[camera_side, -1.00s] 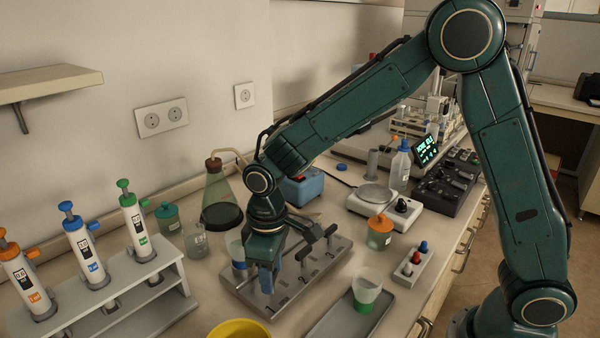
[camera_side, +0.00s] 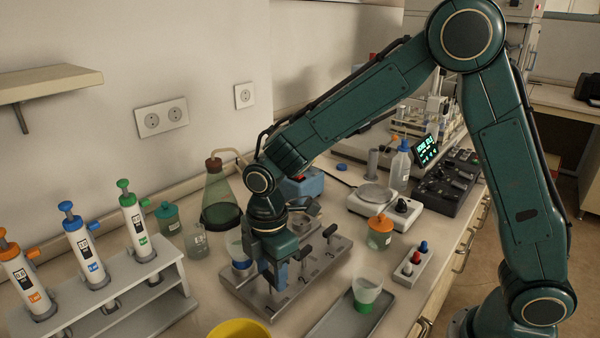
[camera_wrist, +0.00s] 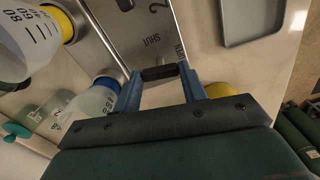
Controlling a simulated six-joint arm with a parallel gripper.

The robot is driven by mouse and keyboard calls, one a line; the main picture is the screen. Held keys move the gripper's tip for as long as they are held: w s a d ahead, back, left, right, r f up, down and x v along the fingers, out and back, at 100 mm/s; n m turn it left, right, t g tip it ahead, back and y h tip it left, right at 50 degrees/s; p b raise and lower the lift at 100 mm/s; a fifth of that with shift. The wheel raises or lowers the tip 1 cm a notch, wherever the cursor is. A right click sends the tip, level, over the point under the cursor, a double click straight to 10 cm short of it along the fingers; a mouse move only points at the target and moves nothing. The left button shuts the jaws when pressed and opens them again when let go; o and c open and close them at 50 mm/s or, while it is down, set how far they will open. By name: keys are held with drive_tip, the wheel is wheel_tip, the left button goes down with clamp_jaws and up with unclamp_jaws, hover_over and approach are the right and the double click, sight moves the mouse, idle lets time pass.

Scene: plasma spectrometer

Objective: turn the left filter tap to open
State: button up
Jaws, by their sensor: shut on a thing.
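The metal filter manifold (camera_side: 322,262) lies on the bench with a row of black taps. My gripper (camera_side: 279,278) points down at its left end in the side view and hides the left tap there. In the wrist view my gripper (camera_wrist: 160,84) is shut on the black tap handle (camera_wrist: 160,72), which lies crosswise between the blue fingers. "SHUT" and a "2" are printed on the plate near it. Two other taps, the middle one (camera_side: 306,254) and the right one (camera_side: 330,231), stand free to the right in the side view.
A blue-ringed cup (camera_side: 240,262) stands close behind my gripper; a yellow-ringed cup (camera_wrist: 50,25) shows in the wrist view. A grey tray (camera_side: 345,318) with a green-based cup (camera_side: 366,292) and a yellow bowl (camera_side: 240,330) are in front. A pipette rack (camera_side: 120,295) stands left.

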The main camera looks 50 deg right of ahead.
drive_tip(key=shift+n, duration=1.1)
drive_tip(key=o, duration=1)
wheel_tip(320, 180, up, 14)
drive_tip(key=shift+f, duration=0.1)
wheel_tip(320, 180, up, 8)
hover_over(271, 276)
idle(1.3)
